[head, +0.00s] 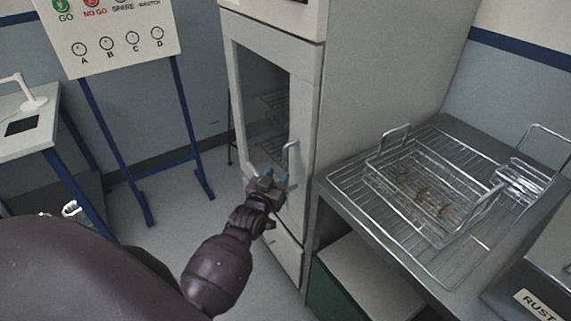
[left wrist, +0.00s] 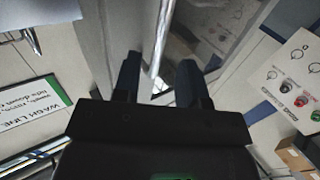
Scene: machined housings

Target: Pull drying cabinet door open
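The tall white drying cabinet has a glass-paned door (head: 238,100) that looks closed in the head view. Its upright metal handle (head: 291,152) is on the right side of the door. My left gripper (head: 275,176) is at the lower part of the handle, fingers pointing to the door. In the left wrist view, the gripper (left wrist: 159,80) has its two dark fingers apart. The handle bar (left wrist: 163,38) runs between them in the picture, with a gap on each side. Whether it lies within their reach in depth I cannot tell. My right gripper is not in view.
A metal bench with a wire rack (head: 345,183) and a wire basket (head: 420,200) of small parts stands right of the cabinet. A sign board (head: 110,30) on blue legs and a white table (head: 22,135) stand left. The floor before the door's left side is clear.

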